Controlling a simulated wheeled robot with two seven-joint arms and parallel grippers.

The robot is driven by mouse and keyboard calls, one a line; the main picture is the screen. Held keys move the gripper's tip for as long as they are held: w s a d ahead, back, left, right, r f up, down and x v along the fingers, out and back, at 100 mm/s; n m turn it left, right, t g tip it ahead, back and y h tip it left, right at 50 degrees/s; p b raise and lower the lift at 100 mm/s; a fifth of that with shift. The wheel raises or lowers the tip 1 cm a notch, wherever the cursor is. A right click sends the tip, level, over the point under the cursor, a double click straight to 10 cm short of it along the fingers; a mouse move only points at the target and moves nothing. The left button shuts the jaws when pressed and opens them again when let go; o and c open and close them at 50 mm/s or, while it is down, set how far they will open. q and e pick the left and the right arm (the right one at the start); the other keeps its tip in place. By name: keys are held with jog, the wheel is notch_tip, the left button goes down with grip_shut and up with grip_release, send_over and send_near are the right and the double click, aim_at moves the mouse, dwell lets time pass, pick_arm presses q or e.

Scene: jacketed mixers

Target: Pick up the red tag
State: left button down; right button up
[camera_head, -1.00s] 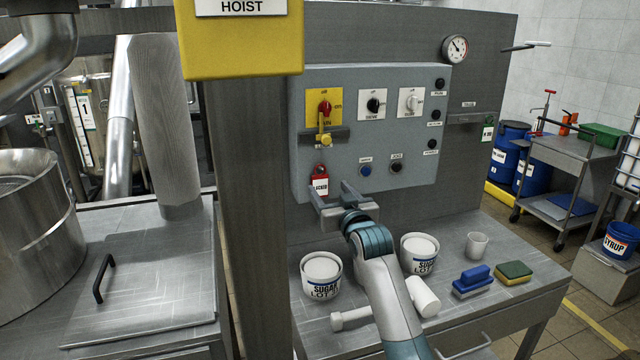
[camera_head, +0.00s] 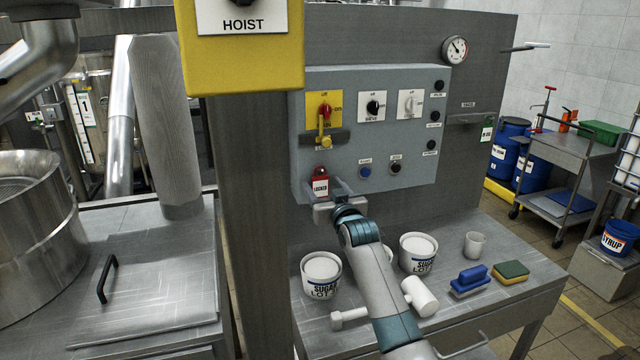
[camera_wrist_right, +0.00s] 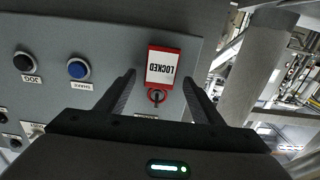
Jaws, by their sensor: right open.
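The red tag (camera_head: 321,184), with a white label reading LOCKED, hangs on the lower left of the grey control panel. In the right wrist view the tag (camera_wrist_right: 161,66) shows upside down, with a red ring (camera_wrist_right: 157,96) at its end nearer my gripper. My right gripper (camera_head: 332,190) is at the panel just below the tag, and its open fingers (camera_wrist_right: 157,88) stand on either side of the ring, with gaps to both. The tag's body lies mostly beyond the fingertips. I cannot tell whether anything touches. My left gripper is not in view.
The grey panel (camera_head: 412,150) carries a yellow-plated switch (camera_head: 323,108), knobs and buttons. A yellow hoist box (camera_head: 240,60) and post stand close on the left. Sugar tubs (camera_head: 321,276), a brush (camera_head: 470,281) and a sponge (camera_head: 511,272) stand on the bench below.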

jog(key=shift+w, duration=0.2)
dwell(0.4)
jog(key=c, duration=1.1)
jog(key=shift+r, duration=0.15)
